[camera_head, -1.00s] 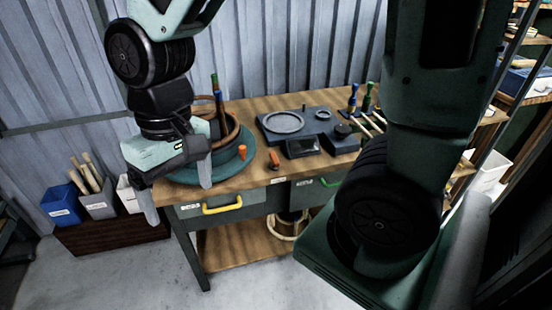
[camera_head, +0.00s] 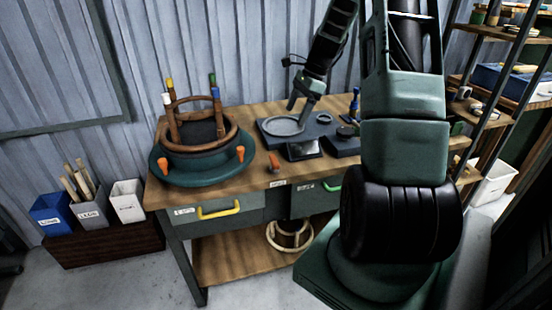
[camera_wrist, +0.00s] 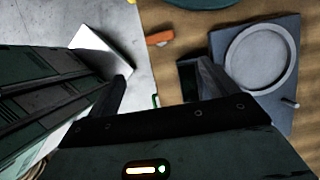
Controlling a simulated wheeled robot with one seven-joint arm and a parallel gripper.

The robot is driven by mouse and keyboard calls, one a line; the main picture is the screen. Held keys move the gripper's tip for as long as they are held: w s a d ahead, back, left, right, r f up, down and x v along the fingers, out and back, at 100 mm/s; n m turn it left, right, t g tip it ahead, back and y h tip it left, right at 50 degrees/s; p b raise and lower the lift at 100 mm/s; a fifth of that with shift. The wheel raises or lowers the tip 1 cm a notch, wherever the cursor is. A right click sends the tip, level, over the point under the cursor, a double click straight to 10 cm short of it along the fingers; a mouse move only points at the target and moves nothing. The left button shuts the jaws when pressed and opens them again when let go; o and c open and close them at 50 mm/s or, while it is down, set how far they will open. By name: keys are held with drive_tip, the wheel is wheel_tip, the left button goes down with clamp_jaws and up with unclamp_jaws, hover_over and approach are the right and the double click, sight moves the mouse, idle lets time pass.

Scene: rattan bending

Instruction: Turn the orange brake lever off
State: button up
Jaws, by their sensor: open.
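A small orange lever-like piece (camera_head: 273,165) is on the workbench top near its front edge, right of the turntable. It also shows in the wrist view (camera_wrist: 159,38), beyond my fingertips. Two upright orange pieces, left (camera_head: 162,166) and right (camera_head: 240,153), stand on the green round turntable (camera_head: 180,179). I cannot tell for sure which orange piece is the brake lever. My gripper (camera_head: 300,106) is open and empty over the grey plate with a round disc (camera_head: 282,126), right of and behind the small orange piece. In the wrist view its fingers (camera_wrist: 163,84) are spread, touching nothing visible.
A rattan-like frame (camera_head: 200,138) with coloured-tipped posts sits on the turntable. A dark box (camera_head: 303,150) and tools stand right of the small orange piece. A yellow drawer handle (camera_head: 219,211) is below the bench top. Open wood lies between turntable and plate.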

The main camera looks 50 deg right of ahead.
sight(274, 159)
drive_tip(key=p+x, duration=0.1)
drive_tip(key=x, duration=1.6)
drive_tip(key=c, duration=1)
